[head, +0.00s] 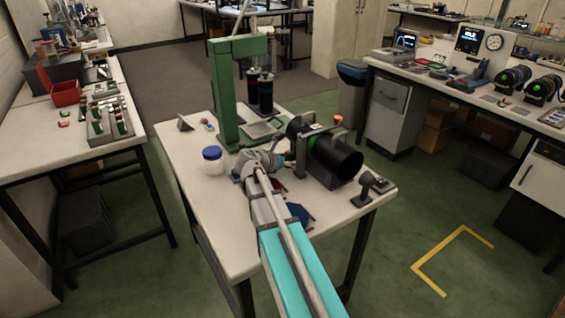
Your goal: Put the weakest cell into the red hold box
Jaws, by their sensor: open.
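A red open-topped box (66,93) stands on the left bench. In front of it, a grey tray (101,137) holds several small cylinders with green and orange-red parts, which look like cells (121,123). I cannot tell which cell is weakest; no readings are legible. My gripper (287,158) is above the middle table, just left of a large black cylinder (338,158) lying on its side in a stand. The gripper is open; its fingertips are small and partly hidden by my own arm. I see nothing held in it.
The middle table (190,160) carries a green press frame (226,95), a blue-lidded jar (213,160) and a small black stand (368,185). A floor gap separates it from the left bench (40,150). A right bench (440,85) holds instruments and more black cylinders.

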